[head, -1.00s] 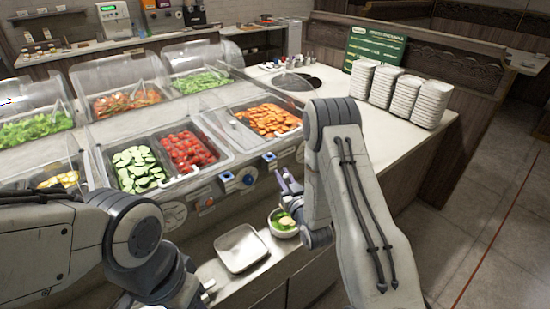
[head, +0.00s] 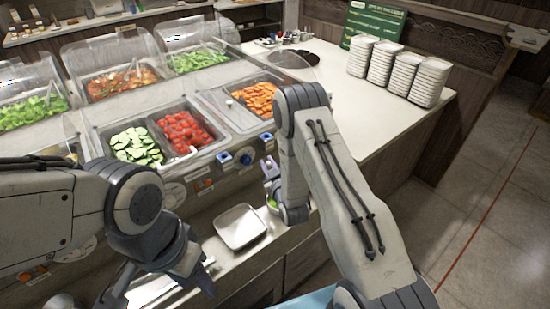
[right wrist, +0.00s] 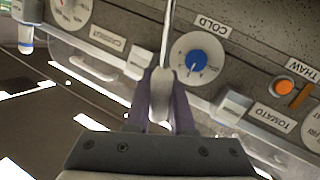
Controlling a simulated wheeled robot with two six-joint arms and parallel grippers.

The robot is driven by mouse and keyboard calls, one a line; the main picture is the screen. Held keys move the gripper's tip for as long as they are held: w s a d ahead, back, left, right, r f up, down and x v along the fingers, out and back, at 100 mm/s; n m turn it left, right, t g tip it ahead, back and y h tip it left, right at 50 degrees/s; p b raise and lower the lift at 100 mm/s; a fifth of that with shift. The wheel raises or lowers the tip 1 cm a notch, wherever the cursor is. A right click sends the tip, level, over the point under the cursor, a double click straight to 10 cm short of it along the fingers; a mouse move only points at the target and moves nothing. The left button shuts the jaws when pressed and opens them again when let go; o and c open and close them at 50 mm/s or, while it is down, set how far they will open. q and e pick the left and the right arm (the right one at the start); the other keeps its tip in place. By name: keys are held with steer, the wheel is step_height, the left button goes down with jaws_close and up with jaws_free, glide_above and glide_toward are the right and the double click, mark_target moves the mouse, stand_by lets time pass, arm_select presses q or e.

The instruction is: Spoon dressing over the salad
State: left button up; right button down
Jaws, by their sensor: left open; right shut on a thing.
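The salad bowl (head: 272,202) stands on the lower front ledge in the head view, mostly hidden by my right arm, with some green showing. My right gripper (head: 270,168) is just above and beside it. In the right wrist view its fingers (right wrist: 160,100) are shut on a thin metal handle (right wrist: 166,40), which looks like a spoon or ladle; its far end is out of view. My left gripper (head: 160,287) is open at the lower left of the head view, low in front of the counter.
A white square plate (head: 240,226) lies on the ledge left of the bowl. Food bins with cucumber (head: 135,146) and tomato (head: 184,132) sit behind it. Plate stacks (head: 395,66) stand on the right counter, whose near part is clear. Knobs line the counter front.

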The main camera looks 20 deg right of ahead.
steer(key=w+a+f+n+g+h, duration=0.2)
steer(key=a+f+n, duration=0.3)
steer(key=shift+w+g, duration=0.15)
steer(key=shift+g, duration=0.25)
steer(key=shift+h, duration=0.3)
arm_select(q)
steer(key=shift+r, duration=0.1)
stand_by(0.6)
